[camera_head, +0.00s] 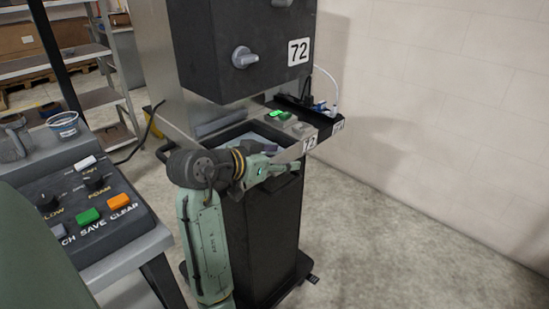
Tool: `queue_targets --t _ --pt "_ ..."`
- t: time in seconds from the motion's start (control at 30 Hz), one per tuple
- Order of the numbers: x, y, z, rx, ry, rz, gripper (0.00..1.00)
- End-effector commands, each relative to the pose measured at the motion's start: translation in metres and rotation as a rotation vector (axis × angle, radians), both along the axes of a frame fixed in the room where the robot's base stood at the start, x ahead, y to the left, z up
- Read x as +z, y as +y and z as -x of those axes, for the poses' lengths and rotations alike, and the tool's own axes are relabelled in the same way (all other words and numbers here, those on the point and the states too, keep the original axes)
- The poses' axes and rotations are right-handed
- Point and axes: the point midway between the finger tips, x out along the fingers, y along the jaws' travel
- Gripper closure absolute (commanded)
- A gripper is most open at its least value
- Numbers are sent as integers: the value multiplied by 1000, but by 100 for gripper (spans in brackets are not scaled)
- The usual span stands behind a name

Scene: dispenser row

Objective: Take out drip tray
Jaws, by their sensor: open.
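The dispenser (240,50) is a dark box marked 72 above a metal shelf on a black pedestal (265,235). Under the box, a dark-rimmed recess holds a pale bluish surface (245,140), which looks like the drip tray. My arm covers its front left part. My gripper (284,167) is at the front edge of the shelf, pointing right, just below the recess. Its fingers are small and partly blurred into the edge, but it looks open with nothing held. Whether it touches the shelf edge or the tray cannot be told.
A green-lit switch (281,115) and a black cable holder (310,112) sit right of the recess. A control panel (95,215) with coloured buttons and a cup (63,125) stand at the left. Open floor (410,240) lies to the right, before a pale wall.

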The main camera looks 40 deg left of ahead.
Motion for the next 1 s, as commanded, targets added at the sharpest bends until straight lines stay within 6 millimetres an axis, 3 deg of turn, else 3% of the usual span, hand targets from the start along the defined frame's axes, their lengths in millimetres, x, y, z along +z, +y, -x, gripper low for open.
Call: queue_targets --t 0.17,1.0 --pt "0 0 0 0 0 0 45" --pt "0 0 0 0 0 0 100"
